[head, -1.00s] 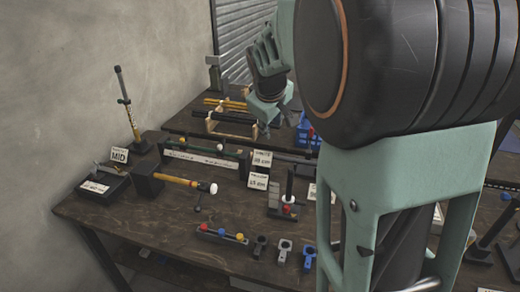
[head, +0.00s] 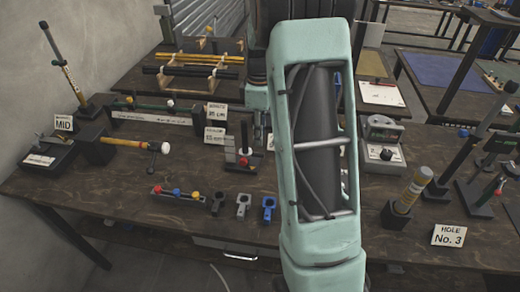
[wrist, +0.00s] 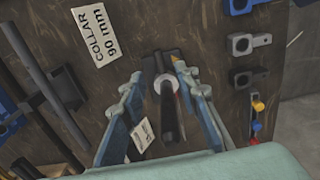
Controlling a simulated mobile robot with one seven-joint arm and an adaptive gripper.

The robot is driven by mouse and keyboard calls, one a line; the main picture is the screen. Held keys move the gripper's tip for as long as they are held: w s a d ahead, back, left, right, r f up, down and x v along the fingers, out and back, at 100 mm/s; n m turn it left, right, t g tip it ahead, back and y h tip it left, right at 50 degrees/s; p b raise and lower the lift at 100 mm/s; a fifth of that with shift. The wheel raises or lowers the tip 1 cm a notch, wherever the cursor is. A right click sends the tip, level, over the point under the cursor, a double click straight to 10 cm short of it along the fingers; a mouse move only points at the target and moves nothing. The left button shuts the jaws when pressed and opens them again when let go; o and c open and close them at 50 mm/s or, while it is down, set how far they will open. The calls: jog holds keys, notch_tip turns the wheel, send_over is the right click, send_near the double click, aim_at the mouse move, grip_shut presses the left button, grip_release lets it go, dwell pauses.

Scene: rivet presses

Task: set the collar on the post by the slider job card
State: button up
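A dark upright post (head: 244,137) stands on a small base with a red knob low on it, mid-table. Two cards stand just left of it, the lower card (head: 214,135) nearest; their small print is hard to read. In the wrist view the post (wrist: 170,118) has a pale ring around it. A card reading COLLAR 90 mm (wrist: 93,37) lies beside it. Black (head: 217,203), grey (head: 242,205) and blue (head: 268,208) collars lie apart in a row in front. My gripper (wrist: 156,72) is open above the post, fingers apart on either side, holding nothing.
A rack with coloured knobs (head: 178,192) lies left of the collars. A white-tipped tool (head: 135,144) and a MID card (head: 62,123) are at left. A grey fixture (head: 383,145), a yellow-topped cylinder (head: 412,190) and a HOLE No. 3 card (head: 448,236) are at right.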

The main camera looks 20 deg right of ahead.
aim_at(260, 154)
notch_tip(260, 154, down, 7)
jog(key=shift+f, duration=0.2)
jog(key=shift+c, duration=0.6)
grip_shut()
